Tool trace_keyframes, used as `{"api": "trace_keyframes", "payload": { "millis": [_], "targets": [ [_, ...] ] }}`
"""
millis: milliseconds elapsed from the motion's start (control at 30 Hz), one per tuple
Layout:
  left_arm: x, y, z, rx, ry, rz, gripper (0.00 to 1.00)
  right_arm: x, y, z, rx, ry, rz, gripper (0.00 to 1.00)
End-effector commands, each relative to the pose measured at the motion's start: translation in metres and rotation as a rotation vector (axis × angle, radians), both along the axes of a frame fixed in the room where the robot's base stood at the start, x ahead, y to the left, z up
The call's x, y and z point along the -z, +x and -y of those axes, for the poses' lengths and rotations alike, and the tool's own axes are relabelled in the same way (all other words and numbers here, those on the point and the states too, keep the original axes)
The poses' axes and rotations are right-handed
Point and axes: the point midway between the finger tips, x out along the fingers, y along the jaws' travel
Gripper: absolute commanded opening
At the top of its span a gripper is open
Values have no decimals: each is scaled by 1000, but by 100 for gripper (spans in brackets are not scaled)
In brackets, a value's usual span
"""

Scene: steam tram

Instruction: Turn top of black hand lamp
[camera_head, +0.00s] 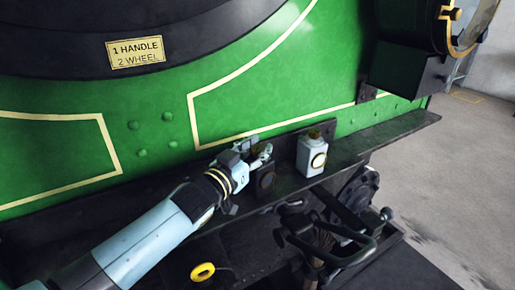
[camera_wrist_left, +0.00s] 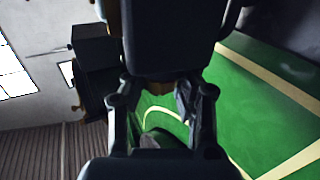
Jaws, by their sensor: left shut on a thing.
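The black hand lamp (camera_head: 265,181) stands on the dark shelf at the front of the green engine, left of a white lamp. Its body also fills the upper middle of the left wrist view (camera_wrist_left: 172,38). My left gripper (camera_head: 258,155) reaches in from the left and is at the top of the black lamp. In the left wrist view my left gripper (camera_wrist_left: 163,90) has its fingers on both sides of the lamp's top, shut on it. A little brass colour shows there. The fingers hide most of the top. My right gripper is not in view.
A white lamp (camera_head: 311,158) stands close to the right on the dark shelf (camera_head: 365,143). A coupling with hooks and levers (camera_head: 330,235) juts out below. The green engine front (camera_head: 255,95) rises right behind the lamps. Open floor (camera_head: 455,180) lies to the right.

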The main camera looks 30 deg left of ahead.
Motion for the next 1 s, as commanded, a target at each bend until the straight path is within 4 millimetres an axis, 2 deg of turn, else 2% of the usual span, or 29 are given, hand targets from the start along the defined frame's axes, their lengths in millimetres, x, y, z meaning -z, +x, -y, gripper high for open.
{"api": "trace_keyframes", "payload": {
  "millis": [233, 600, 767, 1000],
  "targets": [
    [-3, 0, -1, 23, 2, -2, 0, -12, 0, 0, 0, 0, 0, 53],
    [-5, 1, -3, 227, 3, -3, 0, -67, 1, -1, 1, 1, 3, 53],
    [-1, 1, -3, 360, 3, -2, 0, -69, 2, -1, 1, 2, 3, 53],
    [3, 1, -2, 535, 1, 0, 0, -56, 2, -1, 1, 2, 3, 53]
  ]
}}
